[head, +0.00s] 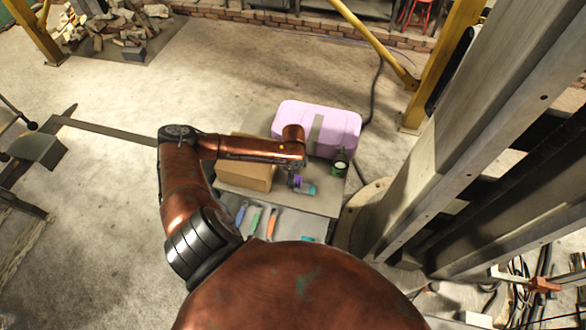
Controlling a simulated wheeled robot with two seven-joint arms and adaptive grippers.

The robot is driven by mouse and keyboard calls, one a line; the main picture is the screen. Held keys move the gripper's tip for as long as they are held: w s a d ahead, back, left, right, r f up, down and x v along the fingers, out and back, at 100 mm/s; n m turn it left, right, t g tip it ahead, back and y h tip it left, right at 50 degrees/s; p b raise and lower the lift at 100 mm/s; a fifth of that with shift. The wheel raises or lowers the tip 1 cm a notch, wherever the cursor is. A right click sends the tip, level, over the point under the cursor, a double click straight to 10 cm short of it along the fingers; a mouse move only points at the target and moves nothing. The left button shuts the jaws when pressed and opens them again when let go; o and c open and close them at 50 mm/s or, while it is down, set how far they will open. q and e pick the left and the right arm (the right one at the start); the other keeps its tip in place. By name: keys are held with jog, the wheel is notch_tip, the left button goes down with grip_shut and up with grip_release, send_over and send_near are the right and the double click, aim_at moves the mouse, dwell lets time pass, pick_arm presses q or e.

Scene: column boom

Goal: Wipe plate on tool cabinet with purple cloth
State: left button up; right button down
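The tool cabinet (320,203) stands in the middle of the head view, with a grey top and an open drawer of tools at its near side. My copper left arm reaches over it from the left. Its forearm hides part of the top, and I cannot make out the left gripper's fingers. A small purple item (296,182) shows just below the forearm's end; I cannot tell whether it is the cloth or whether the gripper touches it. I cannot make out the plate. My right gripper is not in view.
A lilac case (345,125) with a grey strap lies at the cabinet's back. A brown box (243,176) stands at its left. A dark green item (341,163) and a small teal item (308,189) are at the right. A large metal column (470,130) rises close by on the right.

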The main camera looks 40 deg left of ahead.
pick_arm(q)
notch_tip(320, 180, up, 2)
jog(key=shift+w+d+p, duration=0.1)
jog(key=shift+p, duration=0.6)
jog(key=shift+r+p, duration=0.6)
jog(key=shift+r, duration=1.05)
